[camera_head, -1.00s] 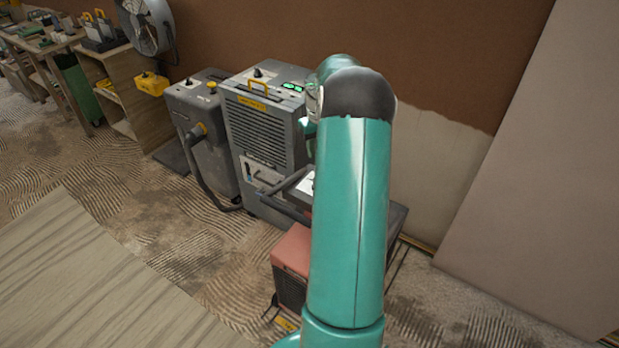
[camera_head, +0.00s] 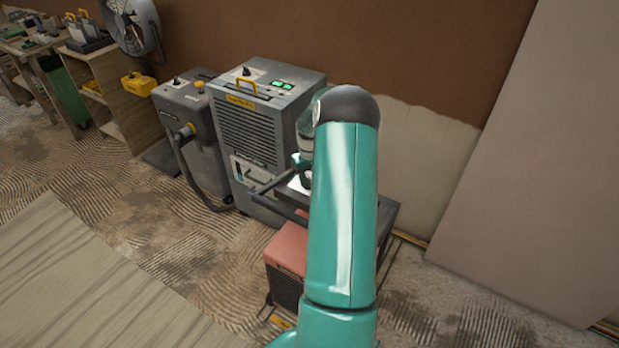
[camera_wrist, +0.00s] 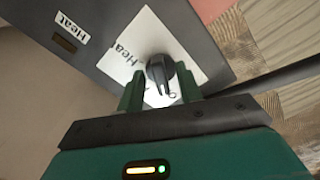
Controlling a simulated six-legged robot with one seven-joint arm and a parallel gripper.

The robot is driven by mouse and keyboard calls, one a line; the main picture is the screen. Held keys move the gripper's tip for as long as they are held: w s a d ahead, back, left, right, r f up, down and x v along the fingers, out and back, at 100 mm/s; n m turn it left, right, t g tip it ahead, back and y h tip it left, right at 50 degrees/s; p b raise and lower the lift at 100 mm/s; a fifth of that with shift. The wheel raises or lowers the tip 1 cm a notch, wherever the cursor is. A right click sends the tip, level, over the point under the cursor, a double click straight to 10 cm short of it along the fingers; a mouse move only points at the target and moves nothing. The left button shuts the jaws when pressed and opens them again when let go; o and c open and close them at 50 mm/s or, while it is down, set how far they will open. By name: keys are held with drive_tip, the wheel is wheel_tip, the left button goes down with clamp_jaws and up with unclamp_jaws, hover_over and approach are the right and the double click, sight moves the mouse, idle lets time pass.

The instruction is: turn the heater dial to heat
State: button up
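The heater (camera_head: 287,250) is a salmon-red box with a dark grey top, partly behind my arm in the head view. In the wrist view its grey top panel (camera_wrist: 105,25) carries a white plate (camera_wrist: 200,50) with the black dial (camera_wrist: 158,68). The plate reads "Heat" to the left of the dial; another mark below the dial is partly hidden. A separate "Heat" label sits beside a dark indicator window (camera_wrist: 64,43). My gripper (camera_wrist: 160,84) is open, with one green finger on each side of the dial. Contact is unclear. The dial is hidden in the head view.
A grey dehumidifier (camera_head: 250,130) stands left of the heater, with a grey vacuum (camera_head: 190,125) and its hose beyond. A dark bar (camera_head: 275,208) runs beside the heater top. A large board (camera_head: 540,150) leans on the wall at right. Patterned floor lies in front.

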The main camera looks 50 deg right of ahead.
clamp_jaws()
drive_tip(key=shift+m, duration=0.3)
drive_tip(key=m, duration=0.5)
drive_tip(key=shift+w+a, duration=0.1)
drive_tip(key=shift+w, duration=0.05)
drive_tip(key=m, duration=0.5)
drive_tip(key=shift+m, duration=0.3)
drive_tip(key=m, duration=0.6)
drive_tip(key=shift+w, duration=0.2)
drive_tip(key=m, duration=0.6)
drive_tip(key=shift+m, duration=0.4)
